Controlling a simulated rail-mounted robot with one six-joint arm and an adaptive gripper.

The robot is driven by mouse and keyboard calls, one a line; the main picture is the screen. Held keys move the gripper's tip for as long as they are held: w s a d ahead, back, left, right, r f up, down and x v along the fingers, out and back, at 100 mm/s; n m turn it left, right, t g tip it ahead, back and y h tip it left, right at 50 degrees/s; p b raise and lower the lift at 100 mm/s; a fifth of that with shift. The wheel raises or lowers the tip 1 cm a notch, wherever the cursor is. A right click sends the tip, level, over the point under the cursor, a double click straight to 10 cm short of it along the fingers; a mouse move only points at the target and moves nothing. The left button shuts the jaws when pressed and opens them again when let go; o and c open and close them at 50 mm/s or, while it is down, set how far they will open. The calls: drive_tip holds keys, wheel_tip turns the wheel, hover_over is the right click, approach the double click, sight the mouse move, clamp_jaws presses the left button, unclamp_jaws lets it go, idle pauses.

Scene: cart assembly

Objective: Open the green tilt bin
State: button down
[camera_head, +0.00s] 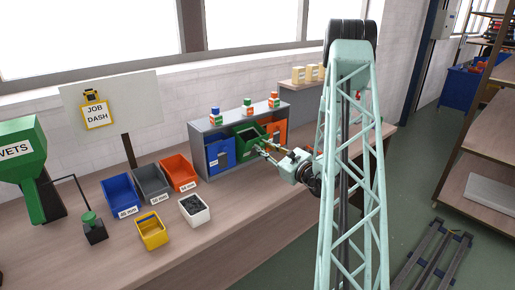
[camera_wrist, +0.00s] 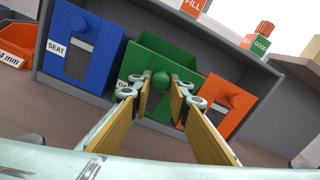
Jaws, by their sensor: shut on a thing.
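The green tilt bin (camera_head: 243,153) sits in the grey cabinet between a blue bin and an orange bin. It is tilted outward, and its open top and dark inside show. In the wrist view the green bin (camera_wrist: 143,64) has a round green knob (camera_wrist: 160,78) on its front. My gripper (camera_wrist: 161,87) is shut on this knob, one finger on each side. In the head view my gripper (camera_head: 260,148) reaches the front of the green bin from the right. The lower front of the bin is partly hidden behind the fingers.
The blue bin (camera_wrist: 82,45) and the orange bin (camera_wrist: 221,105) stand close on either side, upright. Open trays, including a yellow one (camera_head: 151,231), lie on the bench to the left.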

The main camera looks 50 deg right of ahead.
drive_tip(key=shift+s+a+f+b, duration=0.15)
drive_tip(key=shift+s+f+b, duration=0.4)
drive_tip(key=shift+f, duration=0.2)
drive_tip(key=shift+s+a+f+b, duration=0.1)
drive_tip(key=shift+s+f+b, duration=0.35)
drive_tip(key=shift+s+f, duration=0.25)
drive_tip(key=shift+w, duration=0.1)
drive_tip(key=c, duration=2.5)
unclamp_jaws()
drive_tip(key=shift+w+a, duration=0.1)
drive_tip(key=shift+w, duration=0.05)
drive_tip(key=shift+o, duration=0.2)
drive_tip(key=shift+r, duration=0.1)
drive_tip(key=shift+s, duration=0.25)
drive_tip(key=s+a, duration=0.1)
drive_tip(key=s, duration=1)
drive_tip(key=shift+s, duration=0.25)
